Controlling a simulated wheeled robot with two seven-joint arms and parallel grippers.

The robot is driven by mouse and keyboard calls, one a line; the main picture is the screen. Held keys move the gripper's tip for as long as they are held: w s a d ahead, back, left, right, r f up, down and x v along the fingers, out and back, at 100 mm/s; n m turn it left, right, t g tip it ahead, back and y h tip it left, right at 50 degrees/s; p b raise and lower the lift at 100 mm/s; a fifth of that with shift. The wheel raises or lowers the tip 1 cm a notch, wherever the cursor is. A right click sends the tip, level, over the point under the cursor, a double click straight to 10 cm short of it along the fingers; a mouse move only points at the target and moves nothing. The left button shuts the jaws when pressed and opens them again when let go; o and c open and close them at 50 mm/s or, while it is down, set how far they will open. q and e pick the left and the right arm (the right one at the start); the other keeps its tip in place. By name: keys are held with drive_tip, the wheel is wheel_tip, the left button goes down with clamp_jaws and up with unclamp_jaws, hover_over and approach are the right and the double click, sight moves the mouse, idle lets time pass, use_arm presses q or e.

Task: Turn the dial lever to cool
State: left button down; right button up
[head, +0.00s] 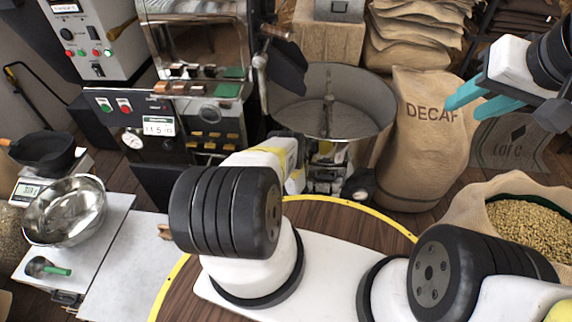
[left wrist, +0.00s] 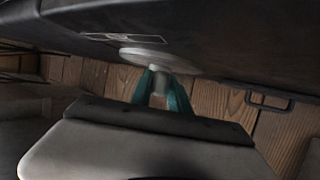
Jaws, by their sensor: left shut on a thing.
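The dial lever (left wrist: 159,84) shows in the left wrist view as a pale stem under a round pale disc (left wrist: 143,57), on the underside edge of a dark panel with a faint outlined label (left wrist: 122,38). My left gripper (left wrist: 163,92) has its teal fingers on both sides of the stem and is shut on it. In the head view my left arm reaches forward toward the roaster and hides its own gripper and the lever. The label's wording cannot be read. My right gripper (head: 480,100) is empty at the upper right, its teal fingers apart.
The roaster's control panel (head: 170,120) is at the upper left-centre, beside the round cooling tray (head: 350,105). A DECAF sack (head: 415,150) stands right of the tray, below my right gripper. A steel bowl (head: 65,212) and a scale (head: 38,190) stand at the left.

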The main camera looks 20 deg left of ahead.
use_arm(q)
drive_tip(key=shift+s+f, duration=0.1)
idle(0.4)
drive_tip(key=c, duration=1.2)
unclamp_jaws()
drive_tip(key=shift+c, duration=0.2)
drive_tip(key=shift+d, duration=0.1)
drive_tip(key=v, duration=0.7)
drive_tip(key=shift+d+r, duration=0.15)
drive_tip(key=shift+r, duration=0.15)
